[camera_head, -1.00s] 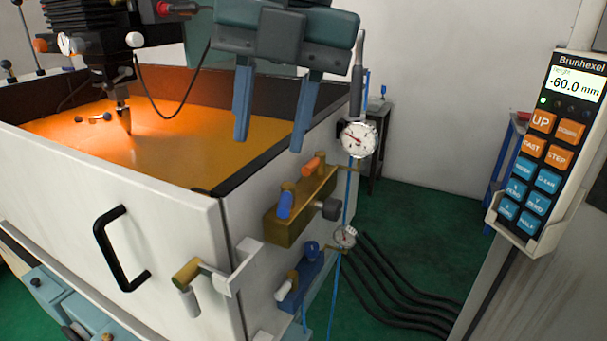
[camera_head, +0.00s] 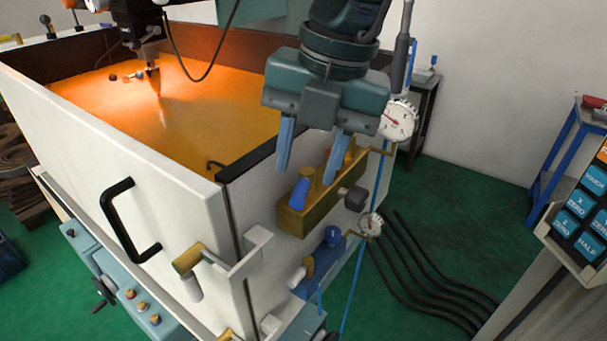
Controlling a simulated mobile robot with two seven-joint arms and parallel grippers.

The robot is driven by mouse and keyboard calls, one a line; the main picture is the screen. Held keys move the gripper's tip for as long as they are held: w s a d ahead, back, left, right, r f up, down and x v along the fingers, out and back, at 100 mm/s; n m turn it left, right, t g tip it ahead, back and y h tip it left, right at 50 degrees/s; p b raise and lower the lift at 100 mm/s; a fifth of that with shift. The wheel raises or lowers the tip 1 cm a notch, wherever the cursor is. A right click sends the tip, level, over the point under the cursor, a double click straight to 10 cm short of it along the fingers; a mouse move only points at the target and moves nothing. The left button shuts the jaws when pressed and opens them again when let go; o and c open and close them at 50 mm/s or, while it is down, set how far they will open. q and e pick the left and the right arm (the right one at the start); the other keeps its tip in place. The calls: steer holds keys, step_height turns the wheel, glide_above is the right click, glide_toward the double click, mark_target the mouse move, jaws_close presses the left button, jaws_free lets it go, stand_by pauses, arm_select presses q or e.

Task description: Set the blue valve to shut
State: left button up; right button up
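A brass valve block (camera_head: 322,214) is fixed to the side of the white tank. A blue valve handle (camera_head: 298,193) sits at its near left end, close to upright in the picture. An orange handle (camera_head: 337,158) sits behind it, partly hidden by a finger.
A lower blue block (camera_head: 319,270) carries a blue knob (camera_head: 332,236) and a white handle. Dial gauges (camera_head: 397,121) and blue hoses hang beside the blocks. The tank's black handle (camera_head: 128,222) and a bracket stand left. Black cables (camera_head: 425,265) cross the green floor.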

mark_target(301, 191)
arm_select(q)
steer(key=shift+w+a+f, duration=0.1)
steer(key=shift+a+f, duration=0.1)
steer(key=shift+f, duration=0.75)
steer(key=shift+a+f, duration=0.15)
steer(key=shift+f, duration=0.75)
steer(key=shift+c, duration=0.5)
jaws_close()
